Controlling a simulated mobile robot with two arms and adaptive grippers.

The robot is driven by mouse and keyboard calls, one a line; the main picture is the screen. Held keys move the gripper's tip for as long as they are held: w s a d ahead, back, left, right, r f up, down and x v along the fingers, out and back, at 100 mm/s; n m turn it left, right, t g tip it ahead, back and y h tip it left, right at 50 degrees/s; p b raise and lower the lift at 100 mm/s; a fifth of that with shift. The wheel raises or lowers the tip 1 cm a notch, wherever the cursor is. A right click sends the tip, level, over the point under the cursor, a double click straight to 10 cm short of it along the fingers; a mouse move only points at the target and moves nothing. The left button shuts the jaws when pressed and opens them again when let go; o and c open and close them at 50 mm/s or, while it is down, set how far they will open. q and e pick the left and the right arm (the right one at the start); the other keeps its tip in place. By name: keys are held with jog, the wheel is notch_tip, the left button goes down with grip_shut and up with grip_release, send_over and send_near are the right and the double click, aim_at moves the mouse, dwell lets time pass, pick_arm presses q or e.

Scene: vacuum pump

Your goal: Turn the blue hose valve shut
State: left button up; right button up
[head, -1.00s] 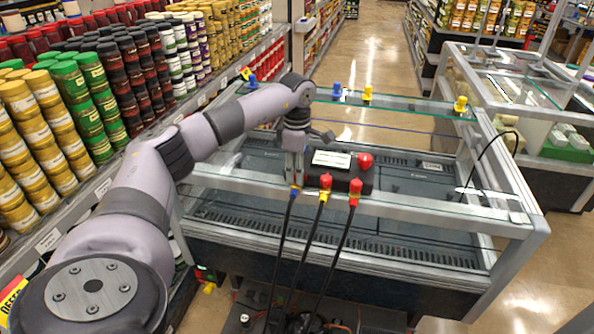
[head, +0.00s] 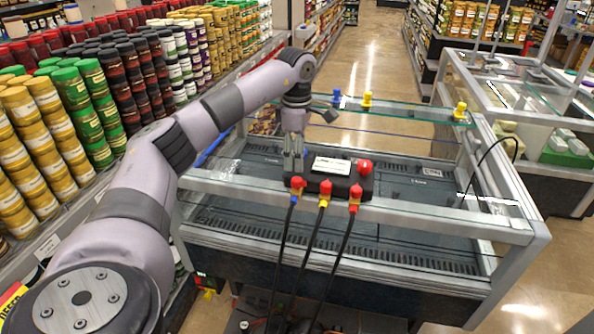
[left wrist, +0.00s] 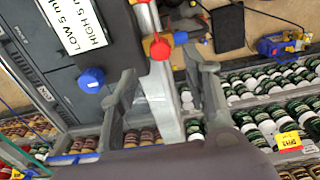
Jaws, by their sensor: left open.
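The blue hose (head: 289,225) is the leftmost of three black hoses below the dark manifold (head: 340,184). Its valve has a red handle (head: 297,182) above a blue fitting (head: 294,198). My left gripper (head: 293,160) is above and just behind this valve in the head view, apart from it. In the left wrist view my left gripper (left wrist: 163,72) is open and empty. The red handle (left wrist: 160,47) and blue fitting (left wrist: 180,37) show beyond and between its fingers. I cannot tell how far the handle is turned. My right gripper is not in view.
The yellow hose's valve (head: 325,187) and red hose's valve (head: 356,191) stand close to the right. A red knob (head: 364,167) is on the manifold; a blue knob (left wrist: 91,80) shows in the wrist view. The manifold rests on a glass-topped freezer case (head: 440,212). Shelved jars are at left.

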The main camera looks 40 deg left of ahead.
aim_at(297, 179)
pick_arm(q)
notch_tip(297, 179, up, 5)
dwell(0.7)
